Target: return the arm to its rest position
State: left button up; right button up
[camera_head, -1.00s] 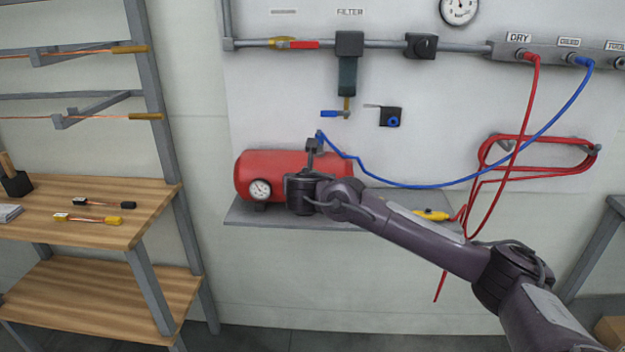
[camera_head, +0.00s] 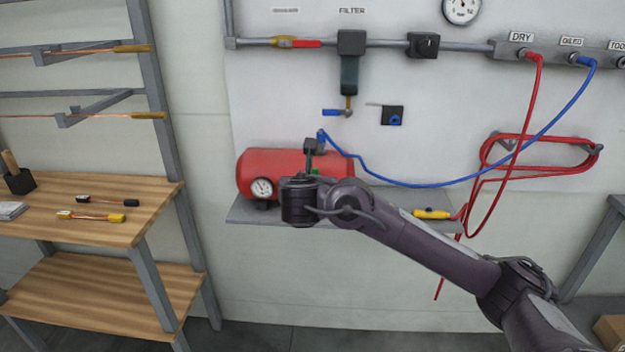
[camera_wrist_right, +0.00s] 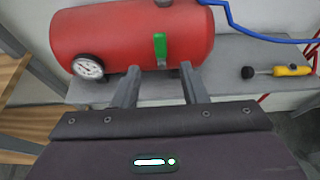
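My right arm comes in from the lower right in the head view and reaches toward the shelf on the wall. In the head view its fingers are hidden behind its own wrist. In the right wrist view my right gripper (camera_wrist_right: 160,88) is open, its two fingers apart with nothing between them. A red tank (camera_head: 280,172) with a round gauge and a blue hose lies on the shelf, beyond the fingers. It also shows in the right wrist view (camera_wrist_right: 110,38), with a green lever (camera_wrist_right: 160,48) on its front. My left gripper is not in view.
The grey shelf (camera_head: 245,211) also holds a yellow-handled tool (camera_head: 431,214). A wooden bench (camera_head: 100,232) with cables stands at the left. A coiled red hose (camera_head: 545,140) and a blue hose (camera_head: 530,148) hang at the right. A pipe with a filter (camera_head: 350,72) runs above.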

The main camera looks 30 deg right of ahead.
dwell(0.5)
notch_tip(320, 180, down, 21)
jog(key=w+a+m+g+y, duration=0.1)
jog(key=m+g+y, duration=0.25)
jog(key=m, duration=0.25)
jog(key=s+f+m+g+y, duration=0.1)
jog(key=s+f+m, duration=0.25)
jog(key=f, duration=0.45)
jog(key=s+a+f+m+g+y+p, duration=0.15)
jog(key=s+f, duration=0.25)
jog(key=f, duration=0.4)
jog(key=s+f+m, duration=0.3)
jog(key=f, duration=0.5)
jog(key=s+a+f+m+g+y, duration=0.15)
jog(key=s+f+m, duration=0.55)
jog(key=s+f, duration=1.05)
jog(key=s+a+f+m+g, duration=0.1)
jog(key=s+f+m, duration=0.2)
jog(key=s, duration=1)
jog(key=s+a+f+m+g, duration=0.2)
jog(key=s+f+m, duration=0.1)
jog(key=s, duration=1)
jog(key=shift+s+f+p, duration=0.15)
jog(key=shift+s+p, duration=0.2)
jog(key=shift+p, duration=0.05)
